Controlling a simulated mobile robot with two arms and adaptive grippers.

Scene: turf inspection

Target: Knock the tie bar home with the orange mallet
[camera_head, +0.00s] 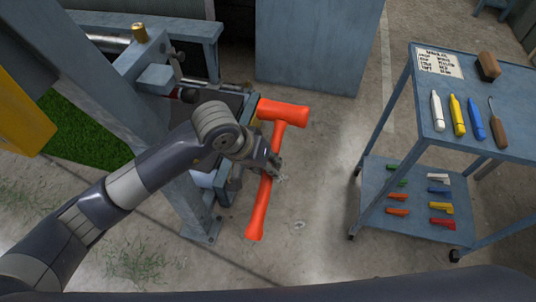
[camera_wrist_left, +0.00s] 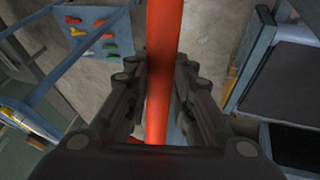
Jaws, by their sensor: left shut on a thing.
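The orange mallet (camera_head: 262,207) is held off the floor beside the blue-grey machine frame, its head (camera_head: 283,112) toward the top and its handle slanting down. My left gripper (camera_head: 272,166) is shut on the handle; the left wrist view shows the orange handle (camera_wrist_left: 160,75) between its fingers (camera_wrist_left: 160,98). I cannot tell for certain which part is the tie bar. A blue-grey block (camera_head: 155,77) juts from the frame's upright, below a brass knob (camera_head: 139,32). My left arm hides part of the frame. My right gripper is not in view.
A blue trolley (camera_head: 500,107) stands at the right with markers, a brush and a tool on top and coloured wedges on its lower shelf (camera_head: 385,222). Bare concrete floor (camera_head: 315,200) lies between mallet and trolley. Green turf (camera_head: 85,125) shows at left.

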